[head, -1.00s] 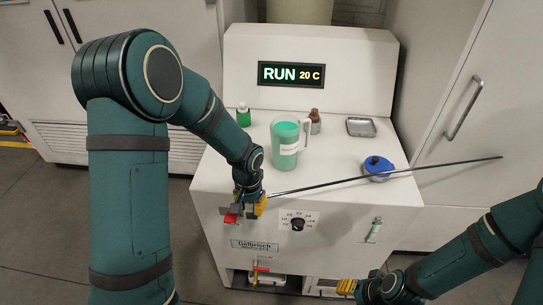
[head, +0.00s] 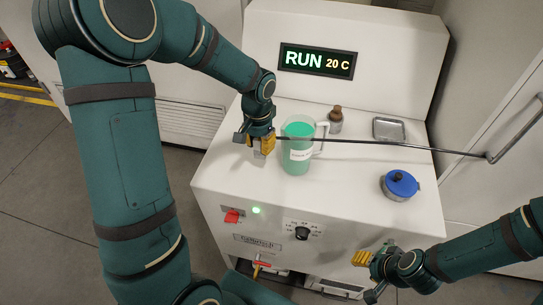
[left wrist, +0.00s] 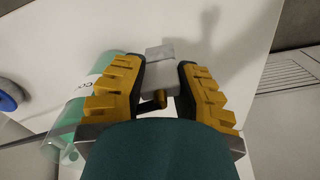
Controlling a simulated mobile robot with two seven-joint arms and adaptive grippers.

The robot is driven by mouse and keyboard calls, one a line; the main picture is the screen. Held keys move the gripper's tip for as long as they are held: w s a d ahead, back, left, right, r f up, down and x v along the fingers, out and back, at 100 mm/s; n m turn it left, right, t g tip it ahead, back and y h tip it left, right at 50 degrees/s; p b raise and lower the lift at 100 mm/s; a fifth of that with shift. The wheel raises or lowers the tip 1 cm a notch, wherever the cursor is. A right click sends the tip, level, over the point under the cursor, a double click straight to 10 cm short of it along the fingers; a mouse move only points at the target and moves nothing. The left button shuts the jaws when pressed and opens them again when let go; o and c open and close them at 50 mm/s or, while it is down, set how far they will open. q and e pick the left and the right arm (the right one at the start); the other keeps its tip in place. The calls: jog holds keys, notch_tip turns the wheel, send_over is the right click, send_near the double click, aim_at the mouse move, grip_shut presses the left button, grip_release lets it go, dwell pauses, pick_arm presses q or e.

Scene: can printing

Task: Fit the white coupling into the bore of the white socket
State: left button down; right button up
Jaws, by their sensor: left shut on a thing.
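My left gripper (head: 262,145) is shut on a small pale grey-white block (left wrist: 161,54) above the left part of the white machine's top. In the left wrist view, the block sits between the yellow fingers of the gripper (left wrist: 160,80), with a small brass-coloured piece below it. I cannot tell for sure that this block is the white coupling. A long thin dark rod (head: 390,146) runs right from the gripper, crossing in front of the jug. I cannot make out the white socket or its bore. My right gripper (head: 362,258) is low at the machine's front right; its opening is unclear.
A jug of green liquid (head: 297,163) stands just right of my left gripper.

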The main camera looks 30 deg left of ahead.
aim_at(260, 158)
pick_arm(q)
notch_tip(260, 158, down, 3)
jog(key=shift+s+r, duration=0.15)
jog(key=shift+f, duration=2.15)
jog(key=shift+f+b, duration=0.1)
jog(key=shift+b, duration=0.2)
jog(key=c, duration=0.7)
grip_release()
jog(key=shift+c, duration=0.2)
